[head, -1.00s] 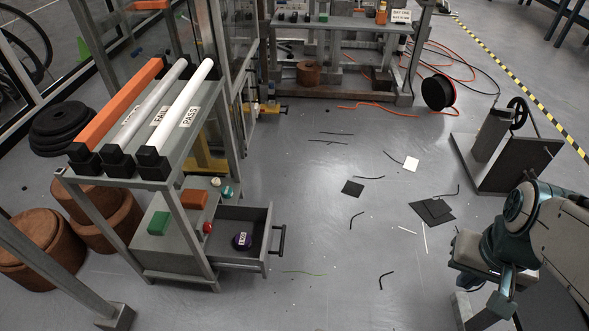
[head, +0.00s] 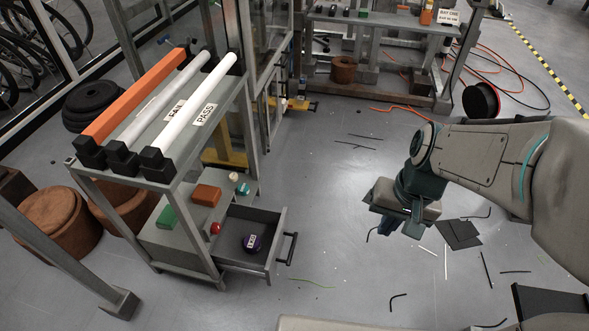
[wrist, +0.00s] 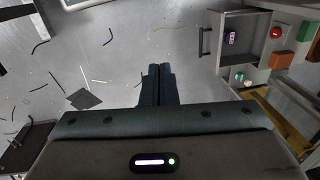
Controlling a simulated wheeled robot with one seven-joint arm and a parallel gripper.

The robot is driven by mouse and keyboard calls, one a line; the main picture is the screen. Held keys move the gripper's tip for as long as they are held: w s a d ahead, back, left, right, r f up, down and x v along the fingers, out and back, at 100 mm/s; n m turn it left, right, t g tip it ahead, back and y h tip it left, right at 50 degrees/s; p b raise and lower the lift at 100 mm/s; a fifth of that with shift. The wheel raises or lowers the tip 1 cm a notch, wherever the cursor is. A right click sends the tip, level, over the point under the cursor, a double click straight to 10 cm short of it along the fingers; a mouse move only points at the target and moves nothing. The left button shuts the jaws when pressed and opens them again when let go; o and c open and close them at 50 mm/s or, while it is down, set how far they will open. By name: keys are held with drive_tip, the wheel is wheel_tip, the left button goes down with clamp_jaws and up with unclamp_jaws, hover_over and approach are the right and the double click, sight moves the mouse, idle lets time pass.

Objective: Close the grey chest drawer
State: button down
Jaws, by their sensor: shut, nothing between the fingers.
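The grey chest drawer (head: 262,262) is pulled out to the right from the grey chest (head: 185,248) under the rack. It has a dark bar handle (head: 292,249) on its front. A purple roll with a white label (head: 252,243) lies inside. The drawer also shows at the upper right of the wrist view (wrist: 233,58), its handle (wrist: 205,41) facing left. My gripper (wrist: 160,70) is shut and empty, pointing down over the floor. In the head view my gripper (head: 380,228) is to the right of the drawer, apart from the handle; its fingertips are partly hidden there.
A rack above the chest bears an orange bar (head: 140,95) and white tubes (head: 190,115). On the chest top are a green block (head: 167,217), an orange block (head: 206,195) and small buttons. Floor between gripper and drawer is clear apart from thin scraps.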

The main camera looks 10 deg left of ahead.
drive_tip(key=w+a+f+m+g+y, duration=0.2)
drive_tip(key=w+a+f+m+y, duration=0.2)
drive_tip(key=w+a+f, duration=0.25)
drive_tip(key=m+t+y+b, duration=0.2)
drive_tip(key=m+y+b, duration=0.2)
drive_tip(key=m, duration=1)
approach(277, 244)
wheel_tip(277, 244, down, 5)
drive_tip(key=a, duration=0.3)
drive_tip(key=shift+w+a+b, duration=0.1)
drive_tip(key=shift+a+b, duration=0.1)
drive_tip(key=shift+b, duration=0.1)
drive_tip(key=shift+a+r, duration=0.1)
drive_tip(key=shift+a, duration=0.4)
drive_tip(key=shift+w, duration=0.1)
